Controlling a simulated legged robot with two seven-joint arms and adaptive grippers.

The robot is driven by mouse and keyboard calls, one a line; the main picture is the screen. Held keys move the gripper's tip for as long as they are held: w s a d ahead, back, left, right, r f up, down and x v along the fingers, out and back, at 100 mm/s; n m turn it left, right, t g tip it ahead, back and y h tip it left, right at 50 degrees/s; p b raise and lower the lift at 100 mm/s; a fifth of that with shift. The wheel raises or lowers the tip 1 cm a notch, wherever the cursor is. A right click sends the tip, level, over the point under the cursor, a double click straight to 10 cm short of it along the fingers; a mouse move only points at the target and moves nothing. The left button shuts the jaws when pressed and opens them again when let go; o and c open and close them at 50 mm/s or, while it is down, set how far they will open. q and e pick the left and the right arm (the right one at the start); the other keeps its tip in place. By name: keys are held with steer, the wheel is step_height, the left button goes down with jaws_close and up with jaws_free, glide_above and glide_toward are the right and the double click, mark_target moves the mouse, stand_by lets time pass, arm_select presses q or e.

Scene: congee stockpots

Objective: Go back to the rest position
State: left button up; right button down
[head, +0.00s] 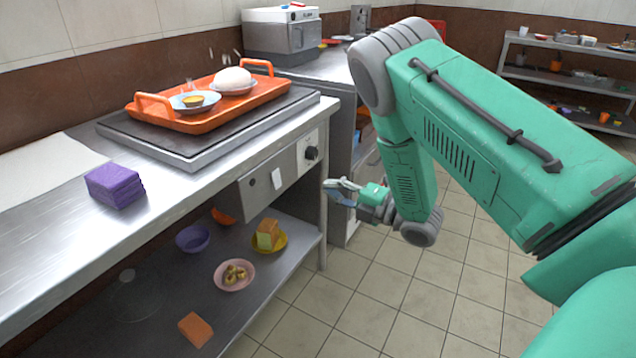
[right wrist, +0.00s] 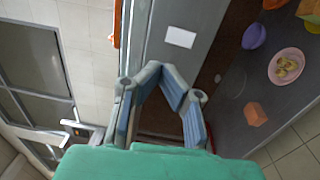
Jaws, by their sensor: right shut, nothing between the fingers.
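My right gripper (head: 342,188) hangs in front of the counter's right end, over the floor tiles and apart from the counter. It is shut and empty. In the right wrist view its blue-grey fingers (right wrist: 163,78) come together with nothing between them. My green right arm fills the right side of the head view. My left gripper is in neither view.
A steel counter (head: 165,220) holds an orange tray (head: 215,118) with dishes and a purple block (head: 115,186). Its lower shelf carries a purple bowl (head: 193,238), a pink bowl (head: 234,275) and an orange block (head: 195,329). Tiled floor (head: 380,300) beside it is clear.

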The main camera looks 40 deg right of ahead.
steer(key=shift+s+d, duration=0.1)
steer(key=shift+d, duration=0.05)
steer(key=shift+a, duration=0.2)
steer(key=s+a+f+m+g+h+p, duration=0.3)
steer(key=s+f+m+g, duration=0.15)
steer(key=f+m, duration=0.2)
steer(key=s+a+f+m+g+h+p, duration=0.3)
steer(key=s+a+f+m, duration=0.1)
steer(key=s+f+m, duration=0.25)
steer(key=s+a+m+g+p, duration=0.1)
steer(key=s+a+m+g, duration=0.2)
steer(key=s, duration=0.7)
steer(key=s+a+f+m+g+h+p, duration=0.1)
steer(key=s+a+m+g, duration=0.1)
steer(key=s+m+g, duration=0.4)
steer(key=s, duration=0.5)
steer(key=shift+s+a+p, duration=0.25)
steer(key=shift+a+p, duration=0.1)
steer(key=shift+a, duration=0.05)
